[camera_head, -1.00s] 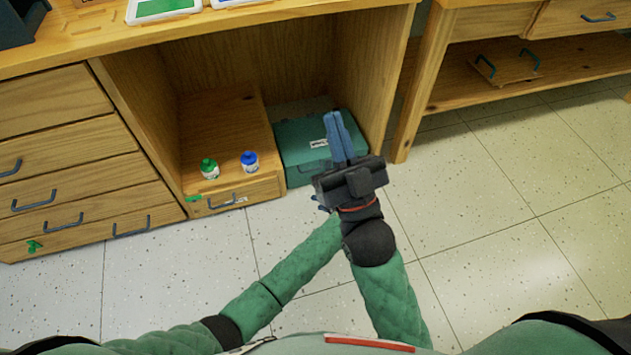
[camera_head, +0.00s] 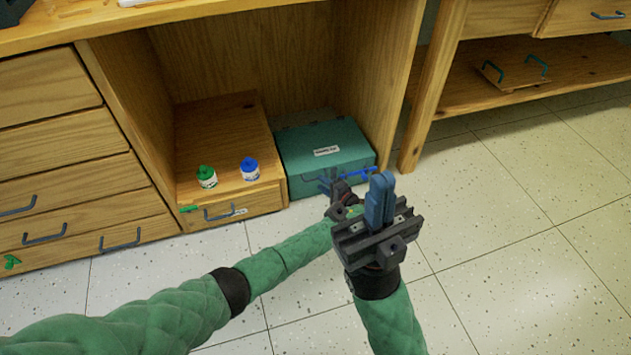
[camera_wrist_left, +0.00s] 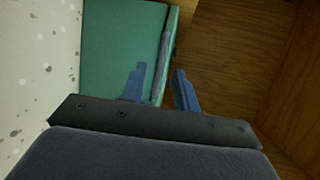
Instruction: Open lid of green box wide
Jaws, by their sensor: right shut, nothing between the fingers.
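The green box (camera_head: 345,180) sits in the open bay under the wooden desk. Its lid (camera_head: 300,142), with a white label, looks down. My left gripper (camera_head: 346,177) is at the front of the box near the lid's front edge, its blue fingers apart. In the left wrist view the open fingers (camera_wrist_left: 157,86) are near the edge of the green box (camera_wrist_left: 115,50); I cannot tell whether they touch it. My right gripper (camera_head: 381,199) is shut and empty, pointing up in front of the box's right side and partly covering my left wrist area.
A wooden drawer unit (camera_head: 220,135) stands left of the box, with a green-capped bottle (camera_head: 206,177) and a blue-capped bottle (camera_head: 250,169) on it. The desk's side panel (camera_head: 378,80) is close on the right. The tiled floor (camera_head: 520,220) in front is clear.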

